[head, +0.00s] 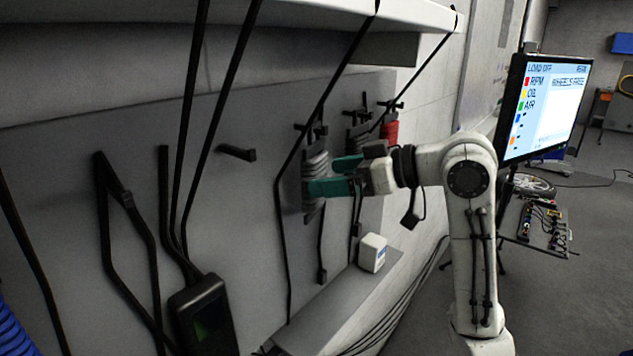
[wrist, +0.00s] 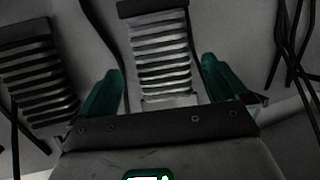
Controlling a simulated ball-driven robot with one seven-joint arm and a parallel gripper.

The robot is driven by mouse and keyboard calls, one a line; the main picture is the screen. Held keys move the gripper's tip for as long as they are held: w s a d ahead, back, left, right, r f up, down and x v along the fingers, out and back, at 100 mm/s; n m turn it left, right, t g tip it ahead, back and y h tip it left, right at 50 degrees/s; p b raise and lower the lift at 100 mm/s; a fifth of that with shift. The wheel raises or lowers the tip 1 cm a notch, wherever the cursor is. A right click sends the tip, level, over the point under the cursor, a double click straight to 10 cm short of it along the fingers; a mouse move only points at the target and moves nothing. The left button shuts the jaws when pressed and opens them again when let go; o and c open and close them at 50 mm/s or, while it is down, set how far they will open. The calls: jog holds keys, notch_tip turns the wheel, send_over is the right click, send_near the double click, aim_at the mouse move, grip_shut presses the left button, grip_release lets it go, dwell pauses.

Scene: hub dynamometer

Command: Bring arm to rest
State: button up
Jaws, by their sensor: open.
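My gripper (head: 325,176), with green fingers, is in front of the grey wall panel (head: 252,115) in the head view, at the end of my bent white arm. In the wrist view my gripper (wrist: 163,82) is open, its fingers spread wide. A grey ribbed hanging piece (wrist: 163,55) shows between the fingers, with gaps on both sides. In the head view a grey ribbed piece (head: 315,165) hangs just beyond the fingers. I cannot tell how far it is from them. No held object shows.
Another ribbed piece (wrist: 38,75) hangs left in the wrist view. A red piece (head: 391,132) hangs on the panel. Black cables and a handheld device (head: 203,316) hang left. A white box (head: 372,252) sits on the ledge (head: 335,305). A monitor (head: 545,105) stands right.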

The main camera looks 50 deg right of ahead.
jog(key=v, duration=0.6)
jog(key=shift+s+b, duration=0.2)
jog(key=shift+b, duration=0.2)
jog(key=a+f+m+g, duration=0.2)
jog(key=a+f, duration=0.2)
jog(key=f, duration=0.6)
jog(key=w+a+f+m+g, duration=0.15)
jog(key=a+f, duration=0.35)
jog(key=f, duration=0.5)
jog(key=a+f+m+g, duration=0.15)
jog(key=a+f, duration=0.25)
jog(key=f, duration=0.6)
jog(key=s+a+f+g+h, duration=0.2)
jog(key=s+f+g, duration=0.2)
jog(key=s+f, duration=0.4)
jog(key=s+a+f+n+g+h, duration=0.1)
jog(key=s+f+g, duration=0.3)
jog(key=s+f, duration=0.4)
jog(key=s+a+h, duration=0.1)
jog(key=s, duration=0.3)
jog(key=shift+s+a+f, duration=0.3)
jog(key=shift+a+f, duration=0.1)
